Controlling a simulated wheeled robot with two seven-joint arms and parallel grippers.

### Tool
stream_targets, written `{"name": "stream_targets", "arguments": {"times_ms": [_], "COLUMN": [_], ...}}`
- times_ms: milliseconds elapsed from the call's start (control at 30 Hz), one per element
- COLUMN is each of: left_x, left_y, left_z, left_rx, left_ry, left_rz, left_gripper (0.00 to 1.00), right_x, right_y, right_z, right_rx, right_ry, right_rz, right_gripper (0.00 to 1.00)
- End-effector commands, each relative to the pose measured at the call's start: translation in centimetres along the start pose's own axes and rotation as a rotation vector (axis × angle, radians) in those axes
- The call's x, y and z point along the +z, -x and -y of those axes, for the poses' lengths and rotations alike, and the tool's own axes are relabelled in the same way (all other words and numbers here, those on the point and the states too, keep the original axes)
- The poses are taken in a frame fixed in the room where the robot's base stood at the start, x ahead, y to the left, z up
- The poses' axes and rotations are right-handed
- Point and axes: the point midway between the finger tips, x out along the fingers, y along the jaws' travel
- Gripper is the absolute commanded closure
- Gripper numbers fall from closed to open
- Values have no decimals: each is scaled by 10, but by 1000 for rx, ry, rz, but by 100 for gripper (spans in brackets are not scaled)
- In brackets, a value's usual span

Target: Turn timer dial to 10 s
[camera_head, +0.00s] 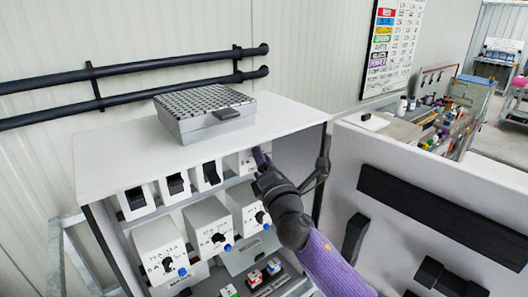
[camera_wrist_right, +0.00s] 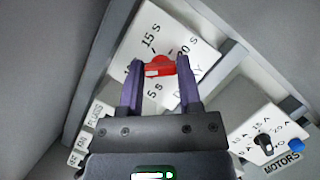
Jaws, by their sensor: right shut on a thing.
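The timer dial (camera_wrist_right: 160,64) is a red knob on a white timer face (camera_wrist_right: 150,22) in the right wrist view. Labels "15 S", "20 S" and "5 S" show around it; a label at its left is mostly hidden by a finger. A pale mark shows on the knob's lower left side. My right gripper (camera_wrist_right: 160,88) has its two purple fingers shut on the knob. In the head view my right gripper (camera_head: 261,160) is at the top right of the cabinet, covering much of the timer. My left gripper is not in view.
White boxes with black knobs (camera_head: 218,238) fill the cabinet's middle row, and black switches (camera_head: 175,184) sit left of the timer. A grey perforated case (camera_head: 205,108) stands on the cabinet top (camera_head: 110,160). The "MOTORS" box (camera_wrist_right: 262,140) is near the gripper's right side.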

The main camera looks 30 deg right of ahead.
Motion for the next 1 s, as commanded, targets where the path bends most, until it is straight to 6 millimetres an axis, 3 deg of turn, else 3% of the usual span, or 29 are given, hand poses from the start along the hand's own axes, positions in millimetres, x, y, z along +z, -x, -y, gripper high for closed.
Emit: {"name": "stream_targets", "arguments": {"times_ms": [300,933,967,1000], "left_x": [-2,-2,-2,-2], "left_y": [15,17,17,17], "left_z": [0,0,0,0], "left_rx": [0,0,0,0], "left_ry": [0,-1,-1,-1], "left_rz": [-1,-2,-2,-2], "left_gripper": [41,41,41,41], "right_x": [1,1,1,1], "right_y": [-1,0,0,0], "right_z": [-2,0,0,0], "right_rx": [-52,-68,-68,-68], "right_ry": [-127,-164,-164,-164], "right_rz": [2,2,2,2], "right_gripper": [100,100,52,43]}}
